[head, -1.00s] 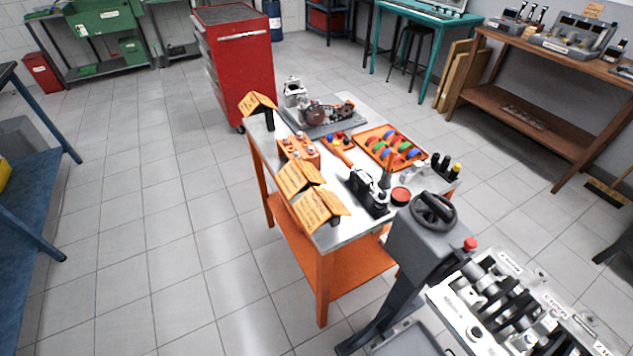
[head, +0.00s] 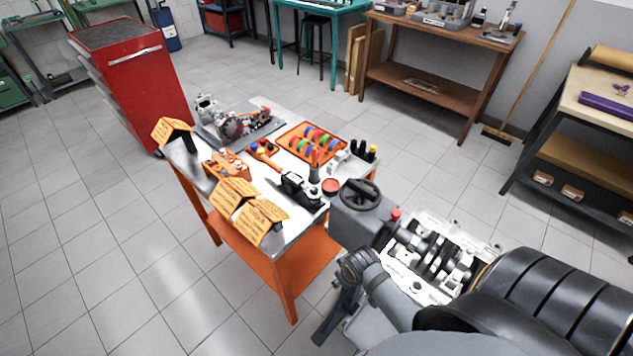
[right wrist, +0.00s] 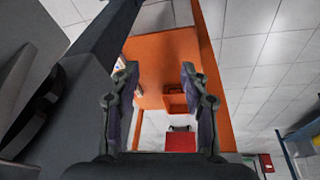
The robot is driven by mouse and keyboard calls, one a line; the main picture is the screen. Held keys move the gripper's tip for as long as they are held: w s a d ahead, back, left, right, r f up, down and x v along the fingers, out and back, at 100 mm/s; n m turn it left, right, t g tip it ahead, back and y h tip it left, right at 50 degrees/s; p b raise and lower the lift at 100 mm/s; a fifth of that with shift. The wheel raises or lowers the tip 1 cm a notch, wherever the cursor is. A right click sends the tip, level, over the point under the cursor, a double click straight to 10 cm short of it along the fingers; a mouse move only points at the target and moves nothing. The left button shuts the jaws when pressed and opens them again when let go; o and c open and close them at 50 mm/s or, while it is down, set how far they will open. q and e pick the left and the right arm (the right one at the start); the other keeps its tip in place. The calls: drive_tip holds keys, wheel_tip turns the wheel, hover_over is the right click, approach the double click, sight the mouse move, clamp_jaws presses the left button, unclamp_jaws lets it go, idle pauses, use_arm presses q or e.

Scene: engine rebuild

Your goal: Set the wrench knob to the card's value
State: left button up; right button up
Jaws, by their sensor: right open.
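Orange cards with writing too small to read stand along the left edge of the orange bench: two at the front, the rear one (head: 235,193) and the front one (head: 263,220), and one at the far corner (head: 172,130). I cannot pick out the wrench knob for certain. A black device (head: 301,190) lies near the bench's front, and a slim orange-handled tool (head: 266,158) lies behind it. My right gripper (right wrist: 158,85) is open and empty in the right wrist view, with the orange bench's lower shelf (right wrist: 165,55) beyond its fingers. My left gripper is not in view.
An engine block with a crankshaft (head: 440,258) stands right of the bench, beside a grey post with a black handwheel (head: 360,194). My right arm fills the lower right. An orange tray of coloured parts (head: 312,142) sits on the bench. Floor left of it is clear.

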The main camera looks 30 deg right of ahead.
drive_tip(key=w+a+r+n+y+p, duration=0.1)
drive_tip(key=w+r, duration=0.2)
drive_tip(key=r, duration=0.4)
drive_tip(key=w+r+n+p, duration=0.1)
drive_tip(key=w+r, duration=0.2)
drive_tip(key=r, duration=0.4)
drive_tip(key=n+y, duration=0.2)
drive_tip(key=n, duration=0.2)
approach(315, 189)
drive_tip(key=x, duration=0.8)
drive_tip(key=shift+f+p, duration=0.15)
drive_tip(key=shift+p, duration=0.2)
clamp_jaws()
